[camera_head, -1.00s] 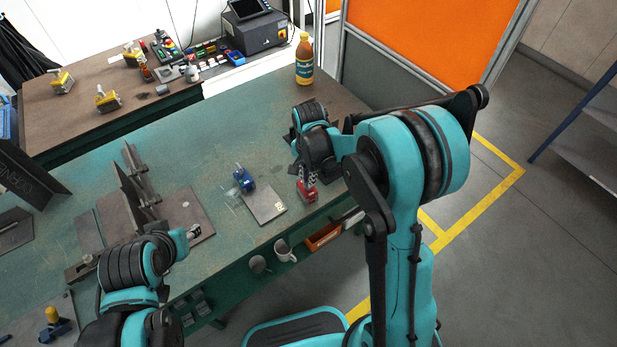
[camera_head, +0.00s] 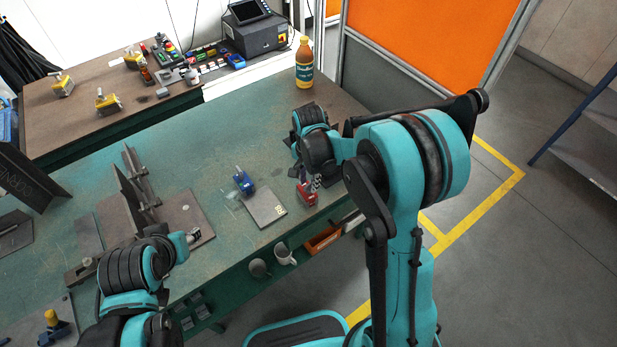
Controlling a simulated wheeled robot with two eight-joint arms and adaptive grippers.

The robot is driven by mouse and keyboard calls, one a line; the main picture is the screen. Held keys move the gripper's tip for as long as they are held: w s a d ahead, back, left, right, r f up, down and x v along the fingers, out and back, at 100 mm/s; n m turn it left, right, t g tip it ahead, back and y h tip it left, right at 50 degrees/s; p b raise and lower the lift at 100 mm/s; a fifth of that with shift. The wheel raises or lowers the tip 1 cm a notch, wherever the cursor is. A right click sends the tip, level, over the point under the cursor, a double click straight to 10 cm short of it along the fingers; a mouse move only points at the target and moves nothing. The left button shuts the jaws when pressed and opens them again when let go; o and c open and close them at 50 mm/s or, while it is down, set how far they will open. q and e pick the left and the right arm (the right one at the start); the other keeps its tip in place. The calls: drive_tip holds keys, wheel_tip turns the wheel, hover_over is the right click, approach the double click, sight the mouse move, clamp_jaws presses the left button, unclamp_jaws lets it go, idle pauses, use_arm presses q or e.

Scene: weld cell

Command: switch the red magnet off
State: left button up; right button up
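The red magnet (camera_head: 306,198) sits on the green table near its front edge, right of a grey plate. My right gripper (camera_head: 316,183) reaches down at the magnet's upper right side. Its fingertips are small and partly hidden by my wrist, so I cannot tell whether they are open, shut or touching the magnet. The top of the magnet is partly covered. My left gripper (camera_head: 193,236) hangs over the brown plate at the left, far from the red magnet. Its finger opening is too small to make out.
A blue magnet (camera_head: 244,181) stands by the grey plate (camera_head: 268,209). A steel angle fixture (camera_head: 137,195) stands on the left of the table (camera_head: 215,145). A bottle (camera_head: 304,66) stands at the back right. A mug (camera_head: 284,254) and an orange bin (camera_head: 322,240) are below the front edge.

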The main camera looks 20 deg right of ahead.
sight(309, 184)
wheel_tip(309, 184, up, 12)
idle(0.4)
